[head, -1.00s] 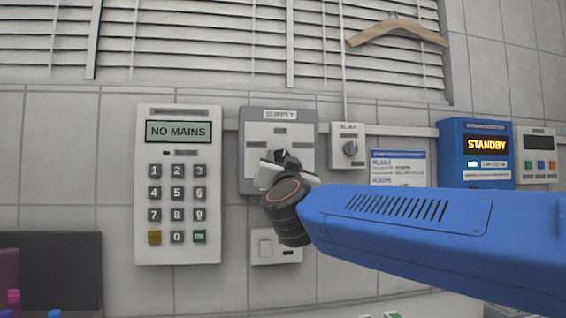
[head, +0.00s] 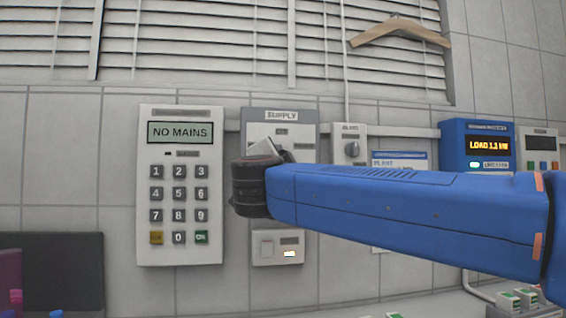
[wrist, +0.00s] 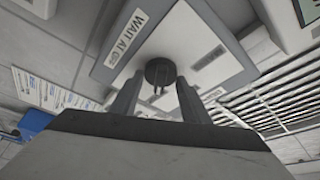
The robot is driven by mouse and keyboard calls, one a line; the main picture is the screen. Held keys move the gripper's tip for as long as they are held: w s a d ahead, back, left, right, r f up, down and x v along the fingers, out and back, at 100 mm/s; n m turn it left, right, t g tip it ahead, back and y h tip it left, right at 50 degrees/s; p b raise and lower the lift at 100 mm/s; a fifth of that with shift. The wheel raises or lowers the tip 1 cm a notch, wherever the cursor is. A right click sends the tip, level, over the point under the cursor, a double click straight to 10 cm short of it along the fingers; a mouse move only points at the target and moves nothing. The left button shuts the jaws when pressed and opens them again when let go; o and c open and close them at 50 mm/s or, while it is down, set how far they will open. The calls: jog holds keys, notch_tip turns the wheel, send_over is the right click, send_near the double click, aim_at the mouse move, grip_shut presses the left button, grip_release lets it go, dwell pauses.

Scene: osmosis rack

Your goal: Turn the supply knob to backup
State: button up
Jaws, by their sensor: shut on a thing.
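The grey supply panel (head: 255,125), headed SUPPLY, is on the tiled wall right of the keypad. My gripper (head: 280,152) is in front of its lower half and hides most of the knob in the head view. In the wrist view, the round dark supply knob (wrist: 160,70) stands out from the panel (wrist: 190,40), near a label reading WAIT AT OFF (wrist: 125,38). My gripper (wrist: 158,92) has one finger on each side of the knob's grip and is shut on it. The panel appears tilted in the wrist view. I cannot read which position the knob points to.
A white keypad (head: 180,245) reads NO MAINS. A small knob box (head: 351,157) and a blue unit (head: 450,145) reading about LOAD 1.1 kW are to the right. A switch box (head: 265,247) with a lit lamp is below my gripper. Blinds (head: 200,40) hang above.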

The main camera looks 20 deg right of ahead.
jog(key=shift+m, duration=0.3)
jog(key=o, duration=1)
jog(key=shift+o, duration=0.2)
jog(key=v, duration=1.7)
jog(key=shift+s, duration=0.15)
jog(key=shift+a, duration=0.1)
jog(key=shift+r, duration=0.1)
